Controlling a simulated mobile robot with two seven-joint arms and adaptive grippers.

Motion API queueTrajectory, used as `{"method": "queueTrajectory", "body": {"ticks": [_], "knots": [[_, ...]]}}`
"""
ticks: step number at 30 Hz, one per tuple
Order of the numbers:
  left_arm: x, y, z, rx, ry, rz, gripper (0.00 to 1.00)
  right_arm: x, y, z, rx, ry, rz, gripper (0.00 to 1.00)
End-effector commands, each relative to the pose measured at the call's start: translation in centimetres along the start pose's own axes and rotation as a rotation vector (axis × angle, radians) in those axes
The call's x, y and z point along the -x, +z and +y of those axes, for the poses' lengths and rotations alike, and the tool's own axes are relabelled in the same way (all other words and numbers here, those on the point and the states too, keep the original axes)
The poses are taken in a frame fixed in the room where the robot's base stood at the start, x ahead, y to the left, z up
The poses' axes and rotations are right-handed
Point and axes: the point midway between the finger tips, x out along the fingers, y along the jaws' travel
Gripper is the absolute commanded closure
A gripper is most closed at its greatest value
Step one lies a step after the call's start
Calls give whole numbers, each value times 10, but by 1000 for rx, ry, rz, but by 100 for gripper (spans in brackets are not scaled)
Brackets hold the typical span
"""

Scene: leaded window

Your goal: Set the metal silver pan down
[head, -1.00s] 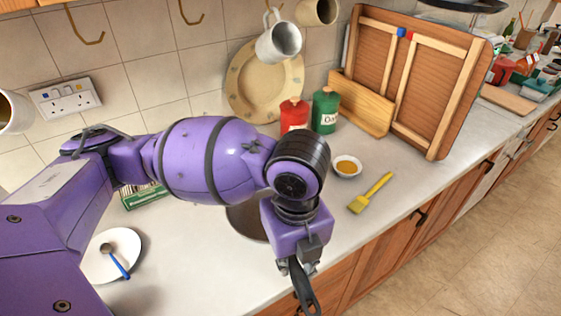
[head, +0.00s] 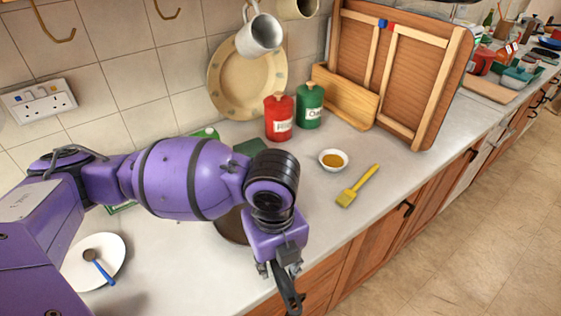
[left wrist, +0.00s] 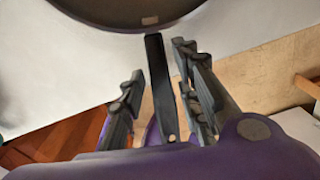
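The silver pan shows in the head view as a brownish round body (head: 232,226), largely hidden behind my left arm. It is over the counter near its front edge; whether it touches the counter is hidden. Its dark handle (head: 287,296) points out past the front edge. In the left wrist view the pan's dark rim (left wrist: 130,18) is at the top, and the handle (left wrist: 161,85) runs down between the fingers. My left gripper (left wrist: 158,66) is around the handle with narrow gaps visible on both sides, so it looks open. My right gripper is out of view.
On the counter (head: 400,165) are a white plate (head: 85,272) with a blue-handled spoon (head: 97,265), a small bowl (head: 333,160), a yellow brush (head: 358,187), and red (head: 279,117) and green (head: 310,106) canisters. Mugs (head: 259,35) hang above. Counter right of the brush is clear.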

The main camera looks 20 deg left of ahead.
Motion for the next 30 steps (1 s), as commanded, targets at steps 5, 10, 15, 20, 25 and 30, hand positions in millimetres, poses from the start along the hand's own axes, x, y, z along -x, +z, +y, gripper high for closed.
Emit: {"method": "queueTrajectory", "body": {"ticks": [5,10,15,20,25,30], "knots": [[0,0,0,0,0,0,63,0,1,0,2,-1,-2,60],[2,0,0,-1,-1,0,63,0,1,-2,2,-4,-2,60],[24,1,-1,-2,-5,-4,63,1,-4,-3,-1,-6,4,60],[60,1,-2,-1,-8,-7,63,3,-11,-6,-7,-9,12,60],[94,1,-2,-1,-7,-6,63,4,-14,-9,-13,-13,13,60],[115,0,-1,-1,-3,-3,63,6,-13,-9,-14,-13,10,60]]}}
